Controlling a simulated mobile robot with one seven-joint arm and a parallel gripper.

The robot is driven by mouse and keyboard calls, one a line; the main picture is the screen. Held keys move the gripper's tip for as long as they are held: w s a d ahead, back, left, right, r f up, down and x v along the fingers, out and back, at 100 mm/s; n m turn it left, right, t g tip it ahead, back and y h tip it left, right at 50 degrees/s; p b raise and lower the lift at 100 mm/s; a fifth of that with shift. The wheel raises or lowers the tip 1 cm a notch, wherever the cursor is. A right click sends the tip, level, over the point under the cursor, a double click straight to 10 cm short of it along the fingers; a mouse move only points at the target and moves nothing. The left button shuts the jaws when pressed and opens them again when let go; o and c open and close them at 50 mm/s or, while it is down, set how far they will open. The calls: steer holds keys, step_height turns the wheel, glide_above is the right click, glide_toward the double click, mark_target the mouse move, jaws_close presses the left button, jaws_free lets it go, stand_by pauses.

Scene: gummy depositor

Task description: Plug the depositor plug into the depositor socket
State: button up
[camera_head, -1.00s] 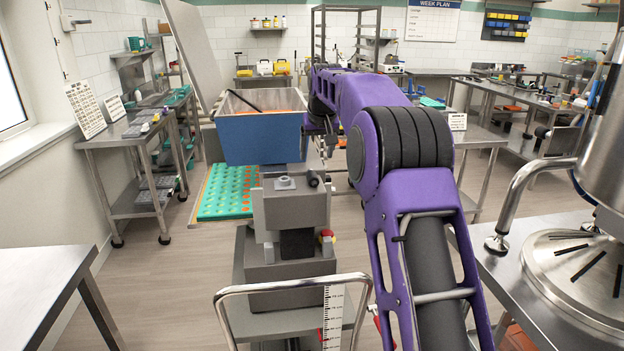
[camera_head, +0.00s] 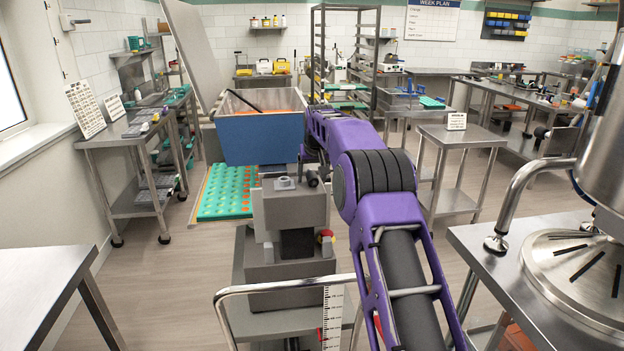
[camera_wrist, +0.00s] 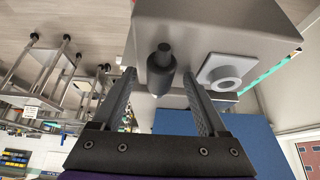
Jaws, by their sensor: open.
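The depositor plug (camera_wrist: 161,68), a dark grey cylinder with a narrower end, sits against the grey depositor housing (camera_wrist: 215,28) in the wrist view. The depositor socket (camera_wrist: 228,76), a pale square plate with a round raised ring, is beside it on the right. In the head view the plug (camera_head: 312,178) is a small dark shape at the housing's top right, with the socket (camera_head: 285,183) to its left. My gripper (camera_wrist: 160,84) is open, its fingers on either side of the plug with visible gaps. In the head view my arm largely hides the gripper.
The blue-sided hopper (camera_head: 262,139) stands just behind the housing. A teal mould tray (camera_head: 228,192) is at its left. A metal cart handle (camera_head: 262,285) is in front. Floor between is clear.

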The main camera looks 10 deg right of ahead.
mark_target(312, 174)
jaws_close()
stand_by(0.3)
steer(key=shift+r, duration=0.1)
step_height(312, 174, up, 9)
steer(key=shift+w+f+p, duration=0.1)
steer(key=shift+f+p, duration=0.05)
steer(key=shift+p, duration=0.15)
steer(key=shift+r, duration=0.5)
stand_by(0.4)
